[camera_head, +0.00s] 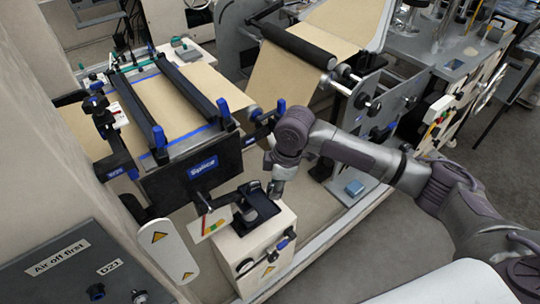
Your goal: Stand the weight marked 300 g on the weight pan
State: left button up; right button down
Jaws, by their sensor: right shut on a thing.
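My right gripper (273,189) reaches in from the right and points down over the black device (257,208) on top of the white cabinet (268,240). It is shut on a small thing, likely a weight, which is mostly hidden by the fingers. I cannot read any marking on it. The weight pan cannot be told apart clearly from the dark parts of the device just under the gripper. I cannot tell whether the held thing touches it. My left gripper is not in view.
A card with red, yellow and green bands (208,224) sticks out left of the device. The dark splice panel (190,180) stands close behind on the left. A kraft paper web (300,65) runs behind. A blue block (354,187) lies right, on a grey plate.

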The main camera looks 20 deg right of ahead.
pick_arm(q)
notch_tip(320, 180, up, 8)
jog(key=p, duration=0.6)
pick_arm(e)
jog(key=w+r+n+g, duration=0.1)
jog(key=w+n, duration=0.1)
jog(key=n, duration=0.4)
jog(key=n+b, duration=0.1)
jog(key=b, duration=0.3)
send_over(265, 207)
jog(key=d, duration=0.2)
jog(key=shift+g+y, duration=0.3)
jog(key=shift+y, duration=0.1)
jog(key=f, duration=0.5)
jog(key=shift+w+a, duration=0.1)
jog(key=shift+w, duration=0.2)
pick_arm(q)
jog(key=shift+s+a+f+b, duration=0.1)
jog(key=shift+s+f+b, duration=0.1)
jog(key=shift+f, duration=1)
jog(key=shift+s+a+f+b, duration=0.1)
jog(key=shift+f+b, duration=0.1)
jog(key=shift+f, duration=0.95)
pick_arm(e)
jog(key=shift+x, duration=1.4)
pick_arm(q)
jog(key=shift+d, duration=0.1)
pick_arm(e)
jog(key=c, duration=0.9)
grip_release()
